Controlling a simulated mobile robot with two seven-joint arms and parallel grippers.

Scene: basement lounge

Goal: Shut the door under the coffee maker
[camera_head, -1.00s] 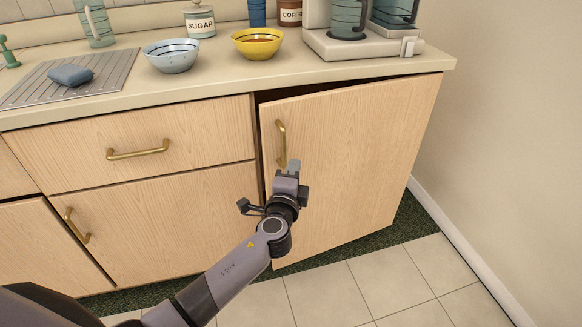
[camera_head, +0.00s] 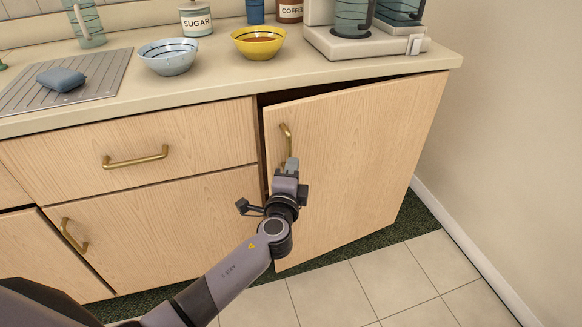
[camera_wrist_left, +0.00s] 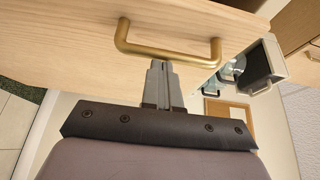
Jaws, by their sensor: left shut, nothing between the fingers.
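The wooden door (camera_head: 355,160) under the coffee maker stands slightly ajar, with a dark gap along its top and left edge. Its brass handle (camera_head: 285,143) is near the upper left of the door. The coffee maker (camera_head: 362,38) stands on the counter above. My left gripper (camera_head: 291,163) is shut and empty, with its fingertips at the lower end of the handle. In the left wrist view the shut fingers (camera_wrist_left: 160,75) lie just beside the handle (camera_wrist_left: 165,50), close to the door face; I cannot tell whether they touch it. My right gripper is not in view.
A drawer (camera_head: 125,140) and another cabinet door (camera_head: 150,225) are to the left. The counter (camera_head: 215,92) holds a blue bowl (camera_head: 168,58), a yellow bowl (camera_head: 258,43) and a sugar jar (camera_head: 196,20). A wall (camera_head: 510,130) is at the right. The tiled floor (camera_head: 380,280) in front is clear.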

